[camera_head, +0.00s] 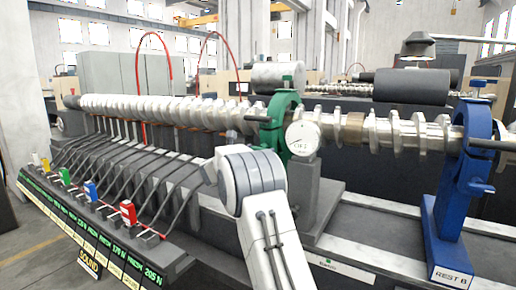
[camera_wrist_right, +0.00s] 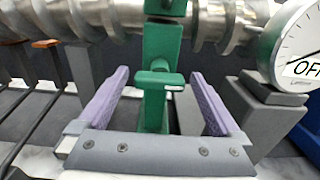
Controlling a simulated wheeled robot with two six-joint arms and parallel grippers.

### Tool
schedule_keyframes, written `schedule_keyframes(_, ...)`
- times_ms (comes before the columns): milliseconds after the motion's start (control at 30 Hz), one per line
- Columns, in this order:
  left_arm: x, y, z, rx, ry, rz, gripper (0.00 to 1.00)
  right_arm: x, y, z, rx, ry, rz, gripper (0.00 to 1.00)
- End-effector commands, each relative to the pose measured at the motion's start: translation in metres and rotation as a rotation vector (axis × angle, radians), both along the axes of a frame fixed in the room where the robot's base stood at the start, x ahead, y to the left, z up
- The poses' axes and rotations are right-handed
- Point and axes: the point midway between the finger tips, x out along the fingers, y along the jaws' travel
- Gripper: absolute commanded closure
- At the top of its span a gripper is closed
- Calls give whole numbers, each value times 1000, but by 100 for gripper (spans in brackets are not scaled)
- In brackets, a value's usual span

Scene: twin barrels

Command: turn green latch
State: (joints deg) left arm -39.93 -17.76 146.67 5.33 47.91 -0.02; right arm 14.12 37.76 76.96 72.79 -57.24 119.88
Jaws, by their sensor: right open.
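The green rest (camera_head: 285,104) clasps the long metal shaft (camera_head: 180,109) near the middle of the head view. In the right wrist view, a green T-shaped latch (camera_wrist_right: 159,78) stands out from the front of the green post (camera_wrist_right: 154,112). My right gripper (camera_wrist_right: 160,73) is open. Its two purple fingers stand on either side of the latch, with a clear gap on both sides, and nothing is held. In the head view my right arm's wrist hides the fingers and the latch. My left gripper is not in view.
A round dial (camera_head: 303,138) sits just right of the green rest, close to my right wrist. A blue rest (camera_head: 462,150) stands at the right. A panel with several coloured blocks and rods (camera_head: 115,215) lies at the left.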

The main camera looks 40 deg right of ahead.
Motion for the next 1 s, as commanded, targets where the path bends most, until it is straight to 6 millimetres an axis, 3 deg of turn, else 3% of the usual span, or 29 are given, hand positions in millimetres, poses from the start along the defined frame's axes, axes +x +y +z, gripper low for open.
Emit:
schedule_keyframes(367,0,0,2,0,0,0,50,3,-7,0,-1,1,1,0)
schedule_keyframes(600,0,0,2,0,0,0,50,3,-7,0,0,1,1,83)
schedule_keyframes(1000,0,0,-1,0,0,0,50,2,-7,-1,-30,72,0,83)
